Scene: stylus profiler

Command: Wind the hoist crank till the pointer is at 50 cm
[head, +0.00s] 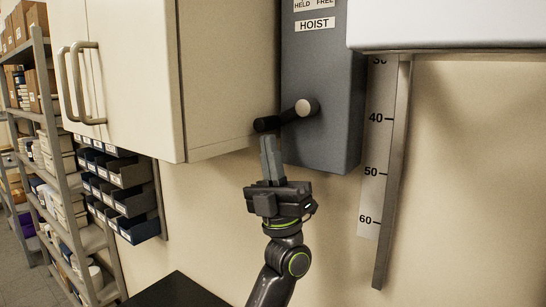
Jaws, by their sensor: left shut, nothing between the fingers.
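The hoist crank (290,115) is a dark arm with a grip pointing left, on a pale round hub at the front of the grey hoist box (322,75). A label on the box reads HOIST. My left gripper (267,144) points up just below the crank's grip end, shut and empty; I cannot tell whether its tips touch the grip. The scale (374,150) on the wall shows 40, 50 and 60, with a grey vertical rail (391,175) beside it. I cannot make out a pointer against the scale. My right gripper is not in view.
A cream cabinet (130,75) with two handles hangs left of the hoist box. Small dark bins (120,190) sit under it, and a loaded shelf rack (50,150) stands farther left. A white housing (450,25) juts out at upper right. The wall below the hoist is clear.

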